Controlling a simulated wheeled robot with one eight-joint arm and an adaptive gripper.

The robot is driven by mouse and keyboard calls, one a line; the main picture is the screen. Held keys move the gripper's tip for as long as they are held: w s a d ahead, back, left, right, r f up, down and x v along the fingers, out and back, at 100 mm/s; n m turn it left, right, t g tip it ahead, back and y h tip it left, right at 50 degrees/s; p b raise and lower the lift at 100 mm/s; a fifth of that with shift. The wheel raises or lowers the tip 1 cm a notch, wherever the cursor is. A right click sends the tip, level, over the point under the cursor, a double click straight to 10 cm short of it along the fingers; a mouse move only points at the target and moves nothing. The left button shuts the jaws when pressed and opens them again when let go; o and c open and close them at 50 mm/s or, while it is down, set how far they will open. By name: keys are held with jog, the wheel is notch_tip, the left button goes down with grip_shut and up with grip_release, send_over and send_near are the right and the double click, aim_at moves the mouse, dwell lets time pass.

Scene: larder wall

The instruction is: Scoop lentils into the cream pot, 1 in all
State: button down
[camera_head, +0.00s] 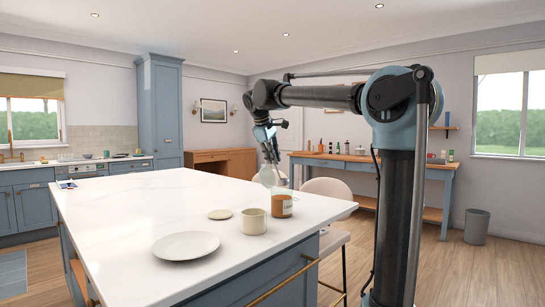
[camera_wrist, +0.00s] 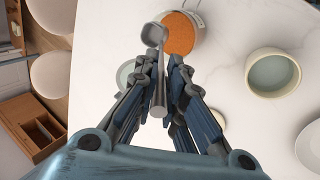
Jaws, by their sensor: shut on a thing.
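My gripper (camera_head: 270,150) is above the far right part of the island, pointing down. In the wrist view my gripper (camera_wrist: 160,75) is shut on the handle of a grey scoop (camera_wrist: 158,98). The scoop's bowl overlaps the left edge of the jar of orange lentils (camera_wrist: 180,36); I cannot tell its height or whether it holds any lentils. The jar of lentils (camera_head: 281,204) stands open near the island's right edge. The cream pot (camera_head: 253,222) stands just in front of it. In the wrist view the cream pot (camera_wrist: 252,72) is right of the jar, with no lentils visible inside.
A white plate (camera_head: 186,246) and a round cream lid (camera_head: 220,214) lie on the white island top (camera_head: 130,205). A pale, glassy round thing (camera_wrist: 125,73) is partly behind my fingers. Pale chairs (camera_head: 330,188) stand along the right side.

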notch_tip(320, 180, down, 8)
dwell(1.2)
jog(key=shift+f, duration=0.1)
dwell(0.7)
jog(key=shift+r, duration=5.1)
